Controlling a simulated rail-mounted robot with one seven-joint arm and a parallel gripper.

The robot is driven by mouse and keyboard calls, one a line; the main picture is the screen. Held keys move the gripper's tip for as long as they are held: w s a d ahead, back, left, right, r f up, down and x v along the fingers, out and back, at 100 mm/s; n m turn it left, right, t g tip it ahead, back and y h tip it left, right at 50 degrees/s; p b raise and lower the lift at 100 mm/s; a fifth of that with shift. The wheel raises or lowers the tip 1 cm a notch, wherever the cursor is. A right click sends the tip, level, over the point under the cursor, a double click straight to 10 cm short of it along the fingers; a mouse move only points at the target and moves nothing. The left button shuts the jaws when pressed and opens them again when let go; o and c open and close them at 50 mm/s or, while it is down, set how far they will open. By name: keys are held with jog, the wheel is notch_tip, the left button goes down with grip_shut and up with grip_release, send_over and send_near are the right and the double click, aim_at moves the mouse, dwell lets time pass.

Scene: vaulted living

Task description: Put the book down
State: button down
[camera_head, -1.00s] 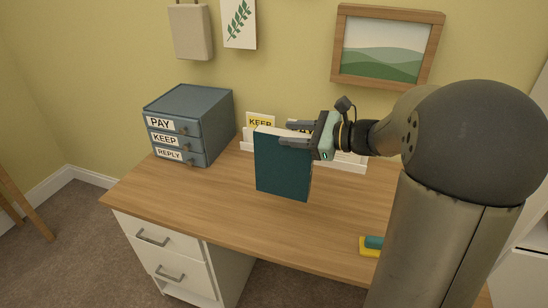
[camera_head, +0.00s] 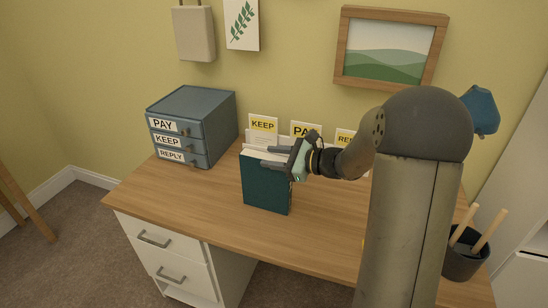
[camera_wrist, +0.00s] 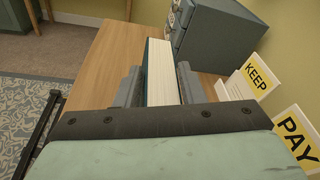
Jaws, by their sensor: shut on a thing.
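The book (camera_head: 266,184) has a dark teal cover and pale pages. It stands upright at the middle of the wooden desk (camera_head: 207,211); I cannot tell whether its lower edge touches the desktop. My gripper (camera_head: 272,158) is shut on the upper part of the book, coming from the right. In the wrist view the page edges of the book (camera_wrist: 160,75) show between the two grey fingers (camera_wrist: 158,88). Part of the cover is hidden by the fingers.
A blue-grey drawer box (camera_head: 215,120) labelled PAY, KEEP and REPLY stands at the back left. Behind the book is a rack with KEEP (camera_head: 263,126) and PAY (camera_head: 303,130) cards. A dark pot (camera_head: 463,262) stands at the right. The desk's front left is clear.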

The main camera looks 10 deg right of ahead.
jog(key=shift+r, duration=0.1)
jog(key=c, duration=0.9)
grip_release()
